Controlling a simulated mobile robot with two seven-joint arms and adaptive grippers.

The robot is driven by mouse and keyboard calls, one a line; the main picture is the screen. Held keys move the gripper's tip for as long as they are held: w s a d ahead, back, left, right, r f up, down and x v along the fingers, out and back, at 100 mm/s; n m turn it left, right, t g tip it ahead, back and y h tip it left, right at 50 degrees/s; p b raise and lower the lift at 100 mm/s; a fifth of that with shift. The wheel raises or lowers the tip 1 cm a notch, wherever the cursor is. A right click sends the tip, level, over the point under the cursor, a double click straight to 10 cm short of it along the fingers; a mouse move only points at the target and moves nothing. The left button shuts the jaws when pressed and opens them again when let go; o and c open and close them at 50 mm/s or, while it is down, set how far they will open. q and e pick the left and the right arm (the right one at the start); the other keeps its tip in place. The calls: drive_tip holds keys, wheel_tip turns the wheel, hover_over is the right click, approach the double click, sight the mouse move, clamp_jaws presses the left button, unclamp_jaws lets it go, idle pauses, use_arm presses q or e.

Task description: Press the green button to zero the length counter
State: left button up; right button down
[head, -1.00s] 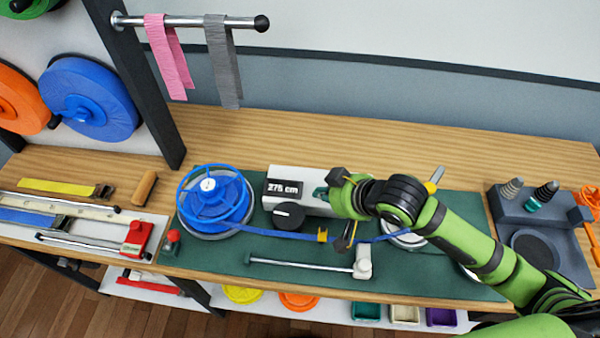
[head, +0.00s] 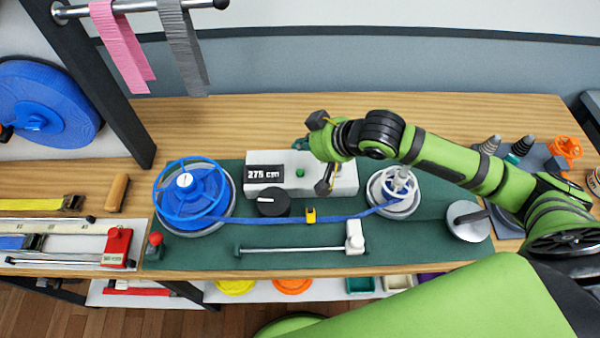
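The length counter (head: 349,182) is a white box on the green mat, with a black display (head: 264,173) that reads about 275 cm. The small green button (head: 300,173) is on its top, right of the display, and is uncovered. My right gripper (head: 317,151) is over the back right part of the counter, just behind and right of the button. Its dark fingers are spread apart, and I see nothing gripped. It looks apart from the button, but its height is hard to judge. My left gripper is out of view.
A black knob (head: 273,203) is in front of the counter. A blue strap (head: 335,217) runs from the blue reel (head: 191,190) to the grey reel (head: 394,205). A metal rod with a white slider (head: 355,237) lies in front. The wood behind the counter is clear.

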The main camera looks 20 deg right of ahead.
drive_tip(key=b, duration=0.6)
hover_over(302, 174)
wheel_tip(302, 174, down, 6)
drive_tip(key=shift+d+r, duration=0.1)
drive_tip(key=shift+r, duration=0.05)
drive_tip(key=shift+f, duration=0.95)
drive_tip(key=shift+f, duration=0.1)
drive_tip(key=shift+f, duration=0.25)
drive_tip(key=shift+f, duration=0.6)
idle(0.6)
idle(0.3)
drive_tip(key=shift+r+p, duration=0.95)
drive_tip(key=shift+p, duration=0.1)
